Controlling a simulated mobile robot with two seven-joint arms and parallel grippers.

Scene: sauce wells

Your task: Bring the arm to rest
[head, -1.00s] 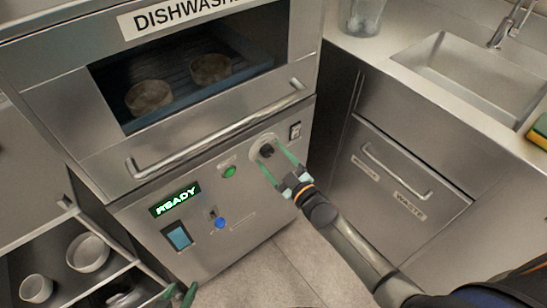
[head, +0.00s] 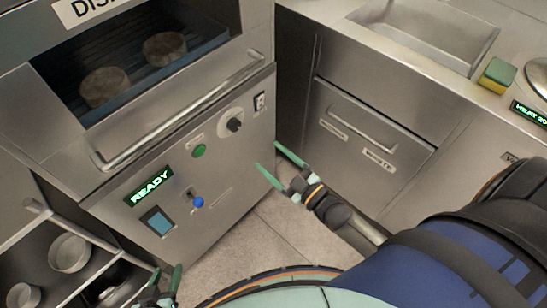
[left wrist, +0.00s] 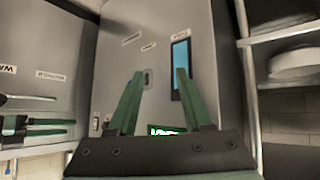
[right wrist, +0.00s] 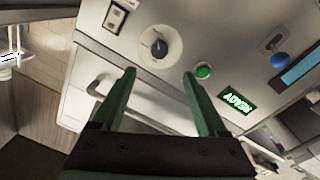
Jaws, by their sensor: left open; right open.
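My right gripper (head: 276,165) is open and empty in the head view, apart from the dishwasher's front, below and right of the dial (head: 235,125). In the right wrist view its open fingers (right wrist: 160,85) point toward the panel, with the dial (right wrist: 160,46) and green button (right wrist: 203,71) beyond. My left gripper (head: 166,280) is open at the bottom of the head view, near the lower shelf. In the left wrist view its fingers (left wrist: 154,85) are apart with nothing between them, facing the panel's blue screen (left wrist: 181,70).
A rack at lower left holds white bowls (head: 69,252). A waste drawer (head: 370,140), a sink (head: 430,30) and a sponge (head: 497,75) are at right. Bare floor lies between.

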